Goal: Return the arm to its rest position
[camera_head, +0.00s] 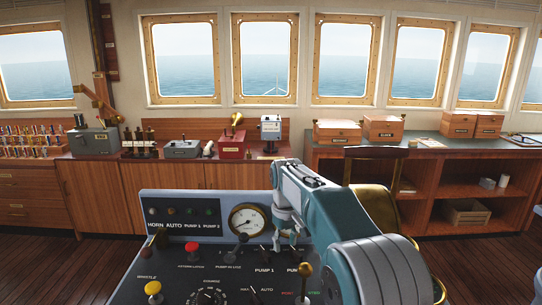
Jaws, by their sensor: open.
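My arm (338,215) reaches forward from the lower right over the control console (190,205). It is teal and grey, and its links are bent. My gripper (284,238) hangs down at the arm's far end, in front of the console's upright panel and to the right of the round gauge (249,222). It is open and nothing shows between its fingers. The fingertips are small and dark here, and I cannot tell whether they touch the console.
The console bears a red button (192,248), a yellow knob (153,288) and a brass-topped lever (305,271) close to the arm. Wooden cabinets (95,195) line the back wall under windows. A shelf unit (470,185) stands at right.

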